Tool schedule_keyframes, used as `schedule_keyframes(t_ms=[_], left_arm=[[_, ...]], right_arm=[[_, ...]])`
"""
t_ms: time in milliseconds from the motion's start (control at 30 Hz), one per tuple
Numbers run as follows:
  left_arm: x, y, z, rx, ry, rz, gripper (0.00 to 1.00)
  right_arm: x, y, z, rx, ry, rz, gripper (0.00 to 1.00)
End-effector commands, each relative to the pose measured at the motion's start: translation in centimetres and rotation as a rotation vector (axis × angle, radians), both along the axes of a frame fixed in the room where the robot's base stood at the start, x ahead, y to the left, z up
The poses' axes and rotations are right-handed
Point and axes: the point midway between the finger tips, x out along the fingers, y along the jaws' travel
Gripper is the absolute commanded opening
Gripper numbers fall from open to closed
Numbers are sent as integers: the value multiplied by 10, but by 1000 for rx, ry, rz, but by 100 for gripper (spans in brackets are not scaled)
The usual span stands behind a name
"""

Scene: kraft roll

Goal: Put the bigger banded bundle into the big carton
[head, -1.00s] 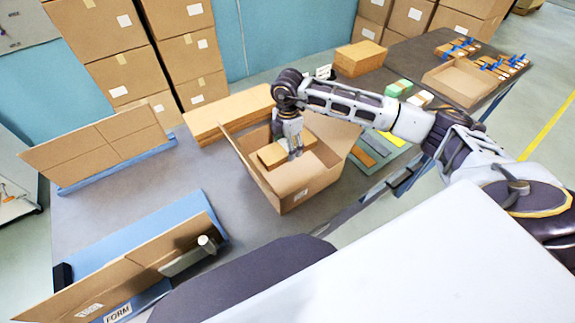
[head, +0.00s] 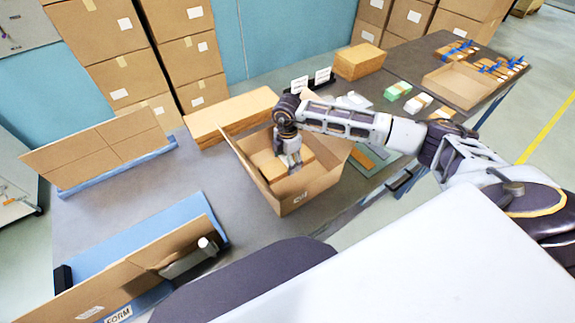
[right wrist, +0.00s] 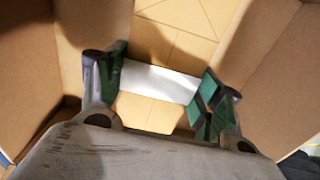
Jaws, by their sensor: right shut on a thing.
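The big carton (head: 312,190) stands open on the table in the middle of the head view. My right gripper (head: 289,165) reaches down into it from above. It is shut on the bigger banded bundle (head: 265,163), a flat brown stack inside the carton walls. In the right wrist view the bundle (right wrist: 175,45) lies between my green-padded fingertips (right wrist: 160,90), with its white band (right wrist: 158,80) across it between the pads. Whether the bundle rests on the carton floor cannot be told.
A stack of flat cardboard (head: 232,115) lies behind the carton. A shallow tray (head: 465,85) and small bundles with blue bands (head: 497,68) lie at the far right. Small banded packs (head: 418,103) lie nearer. Cardboard panels on blue stands (head: 95,155) occupy the left.

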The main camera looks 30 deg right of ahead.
Motion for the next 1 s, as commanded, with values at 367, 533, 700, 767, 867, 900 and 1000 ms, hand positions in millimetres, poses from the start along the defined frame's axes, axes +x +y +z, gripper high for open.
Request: schedule_keyframes(t_ms=[367, 533, 700, 767, 867, 900, 1000], left_arm=[[0, -2, 2, -2, -1, 0, 40], [0, -3, 2, -3, 0, 0, 40], [0, -3, 0, -3, 0, -1, 40], [0, -2, 0, -3, 0, -1, 40], [0, -3, 0, -3, 0, -1, 40], [0, -3, 0, -3, 0, 0, 40], [0, -2, 0, -2, -1, 0, 40]], right_arm=[[0, 0, -27, 0, -1, 0, 37], [0, 0, -27, 0, -1, 0, 37], [0, 0, -29, 0, -1, 0, 37], [0, 0, -30, 0, -1, 0, 69], [0, 0, -30, 0, -1, 0, 82], [0, 0, -30, 0, -1, 0, 87], [0, 0, -29, 0, -1, 0, 88]])
